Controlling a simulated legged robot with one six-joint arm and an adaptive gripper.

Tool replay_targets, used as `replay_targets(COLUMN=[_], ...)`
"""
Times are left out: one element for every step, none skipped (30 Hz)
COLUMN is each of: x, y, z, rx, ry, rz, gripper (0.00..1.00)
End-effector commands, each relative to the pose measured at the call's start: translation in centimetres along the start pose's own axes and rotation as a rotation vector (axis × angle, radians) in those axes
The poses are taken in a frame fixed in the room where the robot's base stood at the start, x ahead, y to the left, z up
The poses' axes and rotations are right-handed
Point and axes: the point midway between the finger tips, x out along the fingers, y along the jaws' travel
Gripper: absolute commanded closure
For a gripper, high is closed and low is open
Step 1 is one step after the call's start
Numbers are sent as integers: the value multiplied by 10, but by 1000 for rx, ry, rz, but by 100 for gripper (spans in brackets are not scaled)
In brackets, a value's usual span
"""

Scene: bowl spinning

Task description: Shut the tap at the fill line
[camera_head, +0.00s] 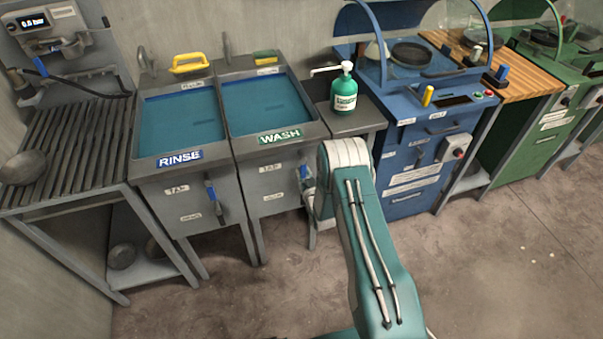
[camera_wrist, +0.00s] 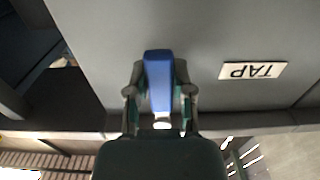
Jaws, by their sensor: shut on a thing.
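The wash sink (camera_head: 279,165), with a green WASH label, holds blue water (camera_head: 262,105). I cannot make out a fill line or a running stream. In the wrist view, my gripper (camera_wrist: 159,95) has its fingers on both sides of a blue tap lever (camera_wrist: 158,70), shut on it. A TAP label (camera_wrist: 252,71) shows upside down beside it on the grey sink front. In the head view, my arm reaches the right part of the wash sink's front, and my gripper is mostly hidden behind it.
A green soap bottle (camera_head: 344,92) stands on the ledge right of the wash sink. A blue machine (camera_head: 415,150) is close to the right of my arm. A slatted rack (camera_head: 60,145) with a bowl (camera_head: 22,167) stands at the left. The floor in front is clear.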

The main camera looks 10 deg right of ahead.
Motion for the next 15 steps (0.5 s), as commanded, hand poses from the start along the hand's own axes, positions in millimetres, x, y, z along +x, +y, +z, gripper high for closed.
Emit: replay_targets(x=[2,2,2,2,2,2,2,2,2,2,2,2,2,2,2], y=[1,1,1,1,1,1,1,1,1,1,1,1,1,1,1], z=[-2,-2,-2,-2,-2,-2,-2,-2,-2,-2,-2,-2,-2,-2,-2], rx=[-7,-9,-10,-11,-11,-11,-11,-11,-11,-11,-11,-11,-11,-11,-10], ry=[4,4,4,4,4,4,4,4,4,4,4,4,4,4,4], rz=[1,1,1,1,1,1,1,1,1,1,1,2,2,2,1], gripper=[100,100,100,100,100,100,100,100,100,100,100,100,61,48,34])
